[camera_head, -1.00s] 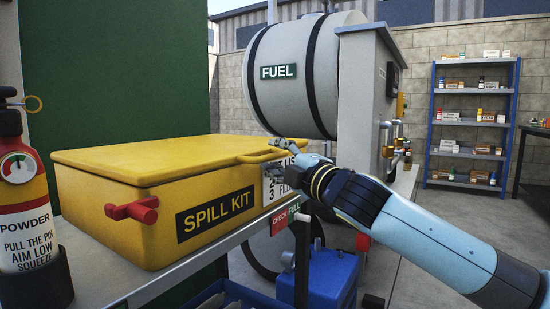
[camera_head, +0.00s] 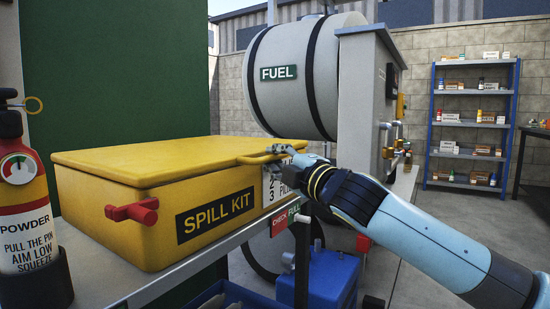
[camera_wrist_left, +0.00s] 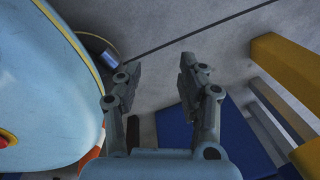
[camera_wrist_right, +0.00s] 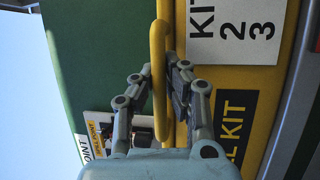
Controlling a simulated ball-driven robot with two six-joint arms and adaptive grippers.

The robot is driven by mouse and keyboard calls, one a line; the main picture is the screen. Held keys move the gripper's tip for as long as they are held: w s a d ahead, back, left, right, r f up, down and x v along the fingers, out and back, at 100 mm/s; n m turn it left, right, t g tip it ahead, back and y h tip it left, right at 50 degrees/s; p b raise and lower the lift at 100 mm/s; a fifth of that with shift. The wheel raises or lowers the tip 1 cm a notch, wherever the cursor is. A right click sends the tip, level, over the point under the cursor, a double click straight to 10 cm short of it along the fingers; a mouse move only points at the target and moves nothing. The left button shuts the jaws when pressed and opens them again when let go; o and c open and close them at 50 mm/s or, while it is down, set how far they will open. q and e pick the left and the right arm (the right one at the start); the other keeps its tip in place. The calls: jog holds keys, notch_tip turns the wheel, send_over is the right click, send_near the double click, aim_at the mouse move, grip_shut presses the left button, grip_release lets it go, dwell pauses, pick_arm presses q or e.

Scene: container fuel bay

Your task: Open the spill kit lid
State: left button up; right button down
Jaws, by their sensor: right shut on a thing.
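The yellow spill kit (camera_head: 130,215) sits on a grey shelf, its lid (camera_head: 150,158) lying flat and closed. A red latch (camera_head: 132,211) sticks out from its front face. A yellow loop handle (camera_head: 256,158) extends from the lid's right end; it also shows in the right wrist view (camera_wrist_right: 158,75). My right gripper (camera_head: 275,152) is at this handle, and in the right wrist view its fingers (camera_wrist_right: 160,85) are shut around the bar. My left gripper (camera_wrist_left: 155,75) shows only in the left wrist view, open and empty above the concrete floor.
A fire extinguisher (camera_head: 25,200) stands left of the spill kit. The fuel tank (camera_head: 300,85) and its grey cabinet (camera_head: 362,100) stand behind my right gripper. A blue container (camera_head: 330,280) is below. A blue rack (camera_head: 470,120) stands at the far right.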

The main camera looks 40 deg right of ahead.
jog(key=shift+r+p, duration=0.55)
jog(key=shift+p, duration=0.2)
jog(key=shift+g, duration=0.5)
notch_tip(320, 180, up, 5)
jog(key=p, duration=0.7)
jog(key=shift+w+f, duration=0.1)
pick_arm(q)
jog(key=w+d+r+p, duration=0.1)
jog(key=r+p, duration=1.4)
jog(key=r, duration=0.3)
jog(key=w+d+r+t+p, duration=0.1)
jog(key=w+r+p, duration=0.1)
jog(key=r+p, duration=1.4)
jog(key=shift+r, duration=1.75)
pick_arm(e)
jog(key=w+a+r+n+g, duration=0.1)
jog(key=w+a+r+g, duration=0.1)
jog(key=w+r, duration=0.3)
jog(key=w+a+r+g, duration=0.2)
jog(key=w+r, duration=0.4)
jog(key=r, duration=0.7)
jog(key=w+a+r+n+g, duration=0.1)
jog(key=w+a+r+g, duration=0.1)
jog(key=w+r, duration=0.3)
jog(key=shift+w+a+r+n+h, duration=0.2)
jog(key=shift+a+r+n+h, duration=0.15)
jog(key=shift+r, duration=1.95)
pick_arm(q)
jog(key=shift+w, duration=0.1)
